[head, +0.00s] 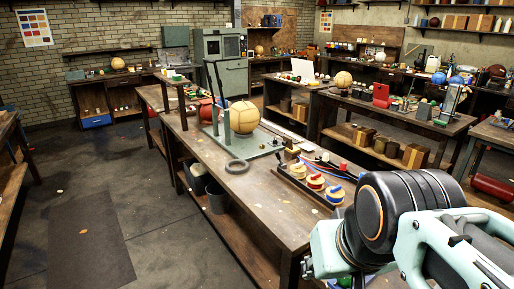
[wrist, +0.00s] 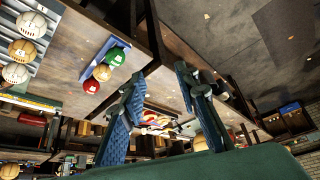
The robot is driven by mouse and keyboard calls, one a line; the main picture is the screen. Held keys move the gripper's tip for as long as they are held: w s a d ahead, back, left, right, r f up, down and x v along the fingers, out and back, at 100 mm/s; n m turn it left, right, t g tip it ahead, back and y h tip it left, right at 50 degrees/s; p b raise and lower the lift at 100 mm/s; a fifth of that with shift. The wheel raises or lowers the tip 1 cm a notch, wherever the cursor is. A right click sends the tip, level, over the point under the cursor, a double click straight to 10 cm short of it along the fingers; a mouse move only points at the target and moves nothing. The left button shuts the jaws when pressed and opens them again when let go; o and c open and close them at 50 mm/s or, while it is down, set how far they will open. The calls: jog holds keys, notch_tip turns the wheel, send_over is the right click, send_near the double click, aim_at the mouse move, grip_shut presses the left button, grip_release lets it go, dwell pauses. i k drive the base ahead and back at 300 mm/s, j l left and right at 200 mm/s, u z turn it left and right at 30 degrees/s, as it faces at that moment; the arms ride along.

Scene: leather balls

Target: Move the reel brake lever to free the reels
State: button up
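Several thread reels (head: 315,181) with red, yellow and blue parts stand in a row on a dark rack near the front end of the long wooden bench (head: 215,155). I cannot pick out the brake lever with certainty; small red and blue pieces lie just behind the reels. My gripper (wrist: 160,76) shows two blue-padded fingers spread apart in the wrist view, with nothing held between them. Small red and yellow round shapes (wrist: 156,122), perhaps the reels, show beyond the gap. In the head view my arm is at the lower right, in front of the bench end, and hides part of it.
Other cluttered benches stand behind and right. The floor (head: 120,170) to the left is open. A blue tray (wrist: 92,69) holds coloured balls.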

aim_at(276, 152)
jog(key=i+j, duration=0.25)
jog(key=i, duration=0.2)
jog(key=i+j, duration=0.25)
jog(key=i, duration=0.25)
jog(key=l+z, duration=0.05)
